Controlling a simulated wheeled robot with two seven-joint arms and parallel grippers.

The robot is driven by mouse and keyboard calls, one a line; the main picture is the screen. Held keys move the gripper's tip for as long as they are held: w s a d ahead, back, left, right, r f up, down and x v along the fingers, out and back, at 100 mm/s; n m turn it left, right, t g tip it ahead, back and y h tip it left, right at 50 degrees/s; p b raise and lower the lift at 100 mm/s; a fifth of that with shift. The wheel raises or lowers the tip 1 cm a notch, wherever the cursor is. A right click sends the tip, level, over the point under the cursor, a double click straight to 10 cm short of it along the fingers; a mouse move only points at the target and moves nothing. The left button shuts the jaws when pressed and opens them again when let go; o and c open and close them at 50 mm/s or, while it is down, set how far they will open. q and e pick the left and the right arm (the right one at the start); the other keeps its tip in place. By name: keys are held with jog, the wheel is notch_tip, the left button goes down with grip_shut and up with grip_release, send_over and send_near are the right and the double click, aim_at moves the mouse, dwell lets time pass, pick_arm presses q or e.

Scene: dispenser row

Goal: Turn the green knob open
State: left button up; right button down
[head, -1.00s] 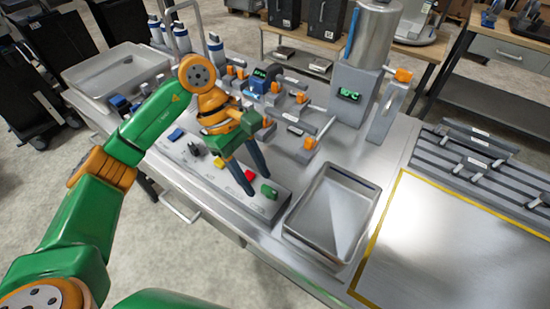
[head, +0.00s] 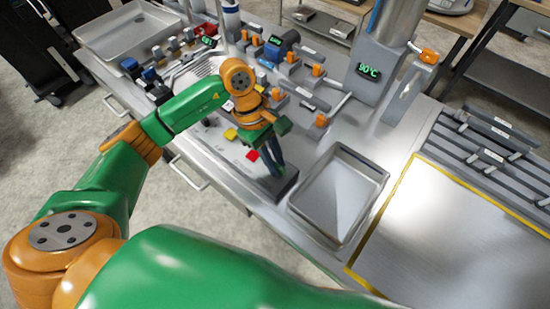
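The grey control strip (head: 226,150) runs along the table's front edge, with a yellow knob (head: 230,134) and a red knob (head: 252,156) on it. My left gripper (head: 279,172) points down over the right end of this strip, just right of the red knob. Its dark fingers look close together. The green knob does not show now; the fingers cover the spot at the strip's right end. I cannot tell whether the fingers touch or grip it. My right gripper is not in view.
An empty metal tray (head: 338,190) lies just right of the strip. Behind stand orange-handled valves (head: 317,70) and a metal tank with a green display (head: 368,70). A grey slotted rack (head: 480,150) and a yellow-bordered area (head: 440,230) are at the right.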

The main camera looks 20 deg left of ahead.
pick_arm(q)
grip_shut()
jog(key=n+b, duration=0.1)
jog(key=n+t+b, duration=0.1)
jog(key=shift+f+n, duration=0.2)
jog(key=shift+n, duration=0.1)
jog(key=n+t+b, duration=0.1)
jog(key=n+b, duration=0.1)
jog(key=n, duration=0.1)
jog(key=n+t+b, duration=0.1)
jog(key=n+b, duration=0.2)
jog(key=shift+s+t+b, duration=0.2)
jog(key=shift+t+b, duration=0.1)
jog(key=shift+b, duration=0.05)
jog(key=n+t+y+b, duration=0.1)
jog(key=n+b, duration=0.2)
jog(key=n, duration=0.1)
jog(key=shift+s+d+r+n, duration=0.1)
jog(key=shift+n, duration=0.3)
jog(key=shift+s+r+n+t+y+b, duration=0.1)
jog(key=shift+n+t+y+b, duration=0.25)
jog(key=shift+n+b, duration=0.55)
jog(key=shift+r+n+t+y+b, duration=0.1)
jog(key=shift+n+t+y+b, duration=0.3)
jog(key=shift+n, duration=0.9)
